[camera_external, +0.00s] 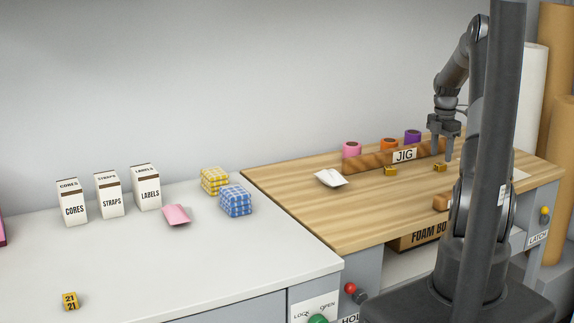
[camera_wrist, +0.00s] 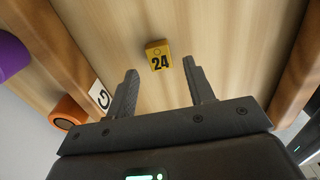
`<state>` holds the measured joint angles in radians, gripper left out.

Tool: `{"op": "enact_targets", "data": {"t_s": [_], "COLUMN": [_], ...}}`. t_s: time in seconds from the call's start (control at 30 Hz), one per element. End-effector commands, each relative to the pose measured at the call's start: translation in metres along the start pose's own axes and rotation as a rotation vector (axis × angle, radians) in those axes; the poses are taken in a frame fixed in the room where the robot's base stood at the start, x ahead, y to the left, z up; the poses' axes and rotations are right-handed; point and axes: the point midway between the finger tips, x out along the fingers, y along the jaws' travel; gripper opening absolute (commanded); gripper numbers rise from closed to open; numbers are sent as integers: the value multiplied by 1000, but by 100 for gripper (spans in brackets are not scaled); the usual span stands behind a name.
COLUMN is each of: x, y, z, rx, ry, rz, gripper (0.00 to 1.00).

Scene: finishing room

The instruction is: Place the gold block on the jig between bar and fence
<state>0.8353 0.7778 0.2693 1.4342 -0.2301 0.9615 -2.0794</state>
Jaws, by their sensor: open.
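A small gold block marked 24 (camera_wrist: 157,57) sits on the wooden worktop, just beyond and between my fingertips in the wrist view. It seems to be the gold block under my gripper in the external view (camera_external: 440,167). My gripper (camera_external: 443,150) is open and empty, pointing down above it; its fingers also show in the wrist view (camera_wrist: 160,80). The wooden fence with the JIG label (camera_external: 370,160) runs along the back; it is at the left of the wrist view (camera_wrist: 70,45). A wooden bar (camera_wrist: 300,65) lies opposite; its end shows in the external view (camera_external: 441,202).
A second gold block (camera_external: 390,171) lies left along the fence. A block marked 21 (camera_external: 69,301) is on the white counter (camera_external: 240,265). A white packet (camera_external: 330,178) lies on the worktop (camera_external: 330,215). Tape rolls (camera_external: 389,144) stand behind the fence.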

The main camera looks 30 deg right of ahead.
Motion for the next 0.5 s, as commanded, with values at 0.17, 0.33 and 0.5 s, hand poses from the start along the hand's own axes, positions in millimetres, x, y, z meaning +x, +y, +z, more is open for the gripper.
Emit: {"op": "enact_targets", "data": {"t_s": [0.17,0.33,0.5], "x": [-42,-71,-86], "y": [1,0,0], "z": [1,1,0], "rx": [1,2,2], "ry": [-4,-2,0], "rz": [4,3,1], "gripper": [49,49,49]}}
